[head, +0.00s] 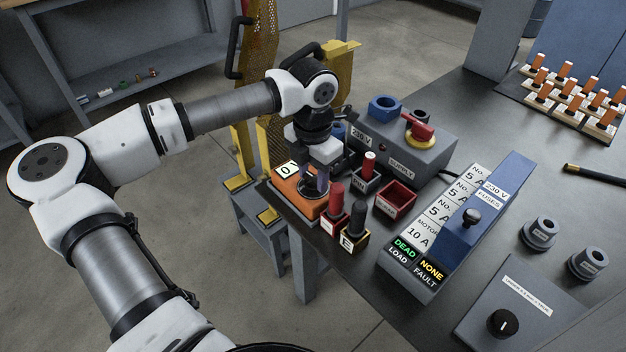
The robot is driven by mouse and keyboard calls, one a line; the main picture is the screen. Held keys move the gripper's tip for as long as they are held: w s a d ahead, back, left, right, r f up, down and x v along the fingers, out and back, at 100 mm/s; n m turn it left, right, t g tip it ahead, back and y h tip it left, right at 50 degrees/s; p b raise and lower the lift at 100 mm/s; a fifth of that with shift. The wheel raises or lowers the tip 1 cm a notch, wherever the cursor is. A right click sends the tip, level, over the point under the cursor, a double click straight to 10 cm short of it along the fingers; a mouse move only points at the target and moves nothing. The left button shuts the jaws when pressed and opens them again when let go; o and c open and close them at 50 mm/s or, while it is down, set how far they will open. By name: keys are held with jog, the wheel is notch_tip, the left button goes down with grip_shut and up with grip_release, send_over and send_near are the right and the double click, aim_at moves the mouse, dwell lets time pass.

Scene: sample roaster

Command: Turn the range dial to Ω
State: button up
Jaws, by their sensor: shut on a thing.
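The orange meter (284,186) lies at the left edge of the dark bench, with a white display (289,170) reading 0. My gripper (317,186) points down over the meter's face and is shut on the range dial there. The fingers hide most of the dial, so its pointer and the Ω mark cannot be read.
Red and black probes (357,222) stand in holders close to the right of my gripper. A red tray (395,201), the grey supply box (405,145) and the blue fuse unit (485,210) stand further right. A separate black knob (503,323) is on the grey panel.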

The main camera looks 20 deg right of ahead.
aim_at(313, 177)
jog(key=m+b, duration=0.2)
jog(key=m, duration=0.4)
jog(key=shift+b, duration=0.35)
jog(key=m+b, duration=0.1)
jog(key=m, duration=0.5)
jog(key=shift+m, duration=0.3)
jog(key=o, duration=1)
jog(key=shift+r, duration=0.1)
notch_tip(313, 177, up, 14)
jog(key=shift+f+p, duration=0.15)
jog(key=shift+p, duration=0.45)
